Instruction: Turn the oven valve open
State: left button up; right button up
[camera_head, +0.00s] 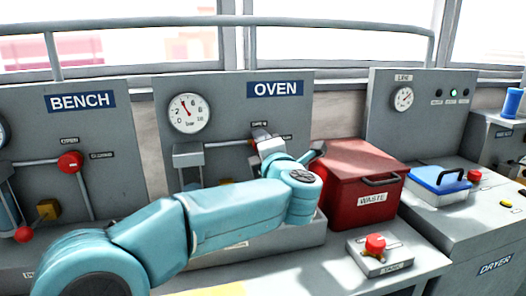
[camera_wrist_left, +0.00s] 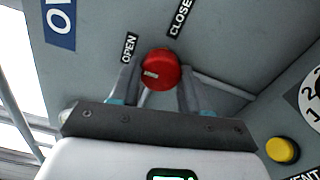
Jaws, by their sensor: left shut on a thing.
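The oven panel (camera_head: 235,85) carries an OVEN sign and a round gauge (camera_head: 189,113). Its red valve knob (camera_wrist_left: 160,69) shows in the left wrist view, between OPEN (camera_wrist_left: 129,47) and CLOSED (camera_wrist_left: 181,17) labels. A pale mark on the knob lies at its lower left in that view. My left gripper (camera_wrist_left: 158,85) is shut on the knob, a finger on each side. My right gripper is not in view.
A red WASTE bin (camera_head: 345,175) stands close right of my left gripper. The bench panel (camera_head: 105,130) with its own red knob (camera_head: 70,162) is at the left. A red button box (camera_head: 378,253) sits in front. A yellow button (camera_wrist_left: 282,150) is on the oven panel.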

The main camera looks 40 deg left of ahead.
pick_arm(q)
jog(key=shift+f, duration=0.1)
dwell(0.3)
jog(key=o, duration=1.1)
jog(key=shift+c, duration=0.2)
jog(key=v, duration=1.6)
jog(key=shift+s, duration=0.2)
jog(key=shift+d, duration=0.1)
